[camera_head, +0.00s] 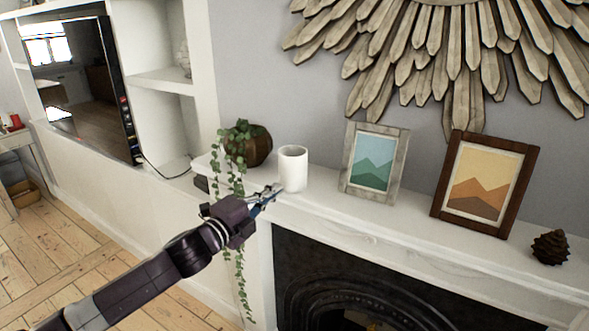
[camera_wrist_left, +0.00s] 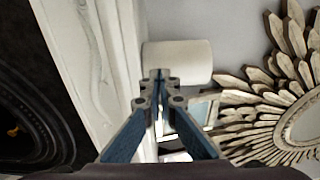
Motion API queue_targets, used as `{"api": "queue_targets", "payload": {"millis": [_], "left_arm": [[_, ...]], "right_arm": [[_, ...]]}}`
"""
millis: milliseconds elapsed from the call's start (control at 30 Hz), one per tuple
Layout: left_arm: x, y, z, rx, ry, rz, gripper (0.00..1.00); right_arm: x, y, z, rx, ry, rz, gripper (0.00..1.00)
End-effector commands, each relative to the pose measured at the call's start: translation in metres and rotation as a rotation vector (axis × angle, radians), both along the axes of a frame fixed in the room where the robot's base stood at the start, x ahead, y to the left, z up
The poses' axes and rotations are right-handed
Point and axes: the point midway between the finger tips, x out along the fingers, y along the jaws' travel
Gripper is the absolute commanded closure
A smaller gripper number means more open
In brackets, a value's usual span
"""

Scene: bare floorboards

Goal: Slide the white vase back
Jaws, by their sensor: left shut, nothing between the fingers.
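The white vase (camera_head: 293,168) is a plain upright cylinder on the mantel shelf (camera_head: 420,222), just right of the trailing plant. It also shows in the left wrist view (camera_wrist_left: 184,60), straight beyond the fingertips. My left gripper (camera_head: 274,190) is shut and empty, its fingertips at the vase's lower front left side. In the left wrist view the closed fingers (camera_wrist_left: 157,80) overlap the vase's near edge; I cannot tell whether they touch it. My right gripper is in neither view.
A potted trailing plant (camera_head: 258,146) stands left of the vase. A white-framed picture (camera_head: 373,163), a brown-framed picture (camera_head: 486,183) and a dark pine cone (camera_head: 550,247) stand to the right. A wooden sunburst mirror (camera_head: 440,45) hangs on the wall. Some bare shelf lies behind the vase.

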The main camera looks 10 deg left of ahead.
Motion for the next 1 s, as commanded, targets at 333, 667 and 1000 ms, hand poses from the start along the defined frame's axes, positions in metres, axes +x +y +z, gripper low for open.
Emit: {"api": "queue_targets", "payload": {"millis": [333, 667, 1000], "left_arm": [[0.006, -0.002, 0.000, 0.000, 0.000, 0.000, 1.00], [0.014, -0.006, 0.001, -0.001, -0.001, 0.000, 1.00], [0.022, -0.010, 0.000, 0.000, -0.001, -0.001, 1.00]], "right_arm": [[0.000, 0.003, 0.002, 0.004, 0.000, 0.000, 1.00], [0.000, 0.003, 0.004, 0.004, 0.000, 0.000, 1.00], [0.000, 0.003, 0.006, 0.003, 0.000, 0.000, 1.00]]}}
